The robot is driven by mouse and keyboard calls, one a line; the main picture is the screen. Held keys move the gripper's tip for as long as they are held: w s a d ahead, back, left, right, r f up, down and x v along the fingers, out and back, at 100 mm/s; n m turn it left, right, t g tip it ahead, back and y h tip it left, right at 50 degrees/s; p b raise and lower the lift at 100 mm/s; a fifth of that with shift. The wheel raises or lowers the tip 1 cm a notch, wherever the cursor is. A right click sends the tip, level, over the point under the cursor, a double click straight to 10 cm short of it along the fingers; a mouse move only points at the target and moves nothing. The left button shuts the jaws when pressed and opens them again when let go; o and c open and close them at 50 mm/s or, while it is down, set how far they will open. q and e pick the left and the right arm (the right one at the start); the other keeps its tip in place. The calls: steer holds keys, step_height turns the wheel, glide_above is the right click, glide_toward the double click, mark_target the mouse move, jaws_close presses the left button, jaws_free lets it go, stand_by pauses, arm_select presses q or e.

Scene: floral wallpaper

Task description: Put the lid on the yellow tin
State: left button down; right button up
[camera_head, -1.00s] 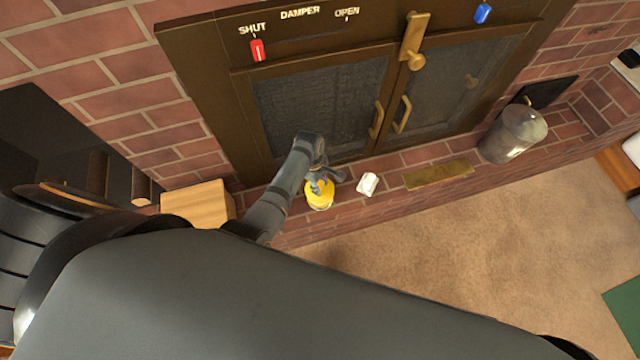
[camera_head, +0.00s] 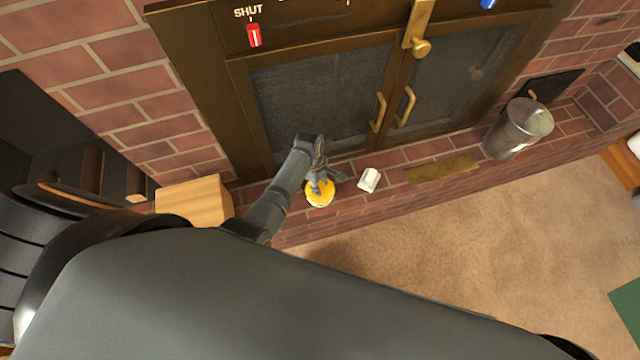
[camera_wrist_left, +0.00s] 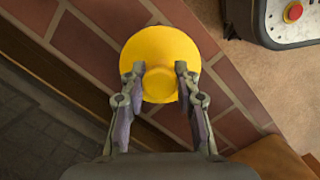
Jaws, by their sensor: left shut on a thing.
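The yellow lid (camera_wrist_left: 160,48) is a round disc with a raised knob (camera_wrist_left: 160,84) at its centre. My left gripper (camera_wrist_left: 158,78) is shut on this knob, with one finger on each side. In the head view the gripper (camera_head: 318,178) comes down from above onto the yellow lid (camera_head: 321,194), over the brick hearth. A pale edge shows under the lid's front. The yellow tin's body is hidden beneath the lid, so I cannot tell whether the lid is seated on it or just above it. My right gripper is out of view.
A small white object (camera_head: 369,180) lies on the hearth (camera_head: 400,163) right of the lid, with a brass plate (camera_head: 442,168) beyond. A metal bucket (camera_head: 518,128) stands farther right. A wooden block (camera_head: 195,203) is at left. The fireplace doors (camera_head: 330,95) rise behind.

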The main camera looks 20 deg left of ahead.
arm_select(q)
steer(key=shift+r+p, duration=0.1)
steer(key=shift+p, duration=0.45)
stand_by(0.6)
steer(key=shift+f, duration=0.25)
stand_by(0.7)
steer(key=shift+p, duration=0.45)
stand_by(0.4)
steer(key=c, duration=0.9)
jaws_free()
steer(key=o, duration=0.5)
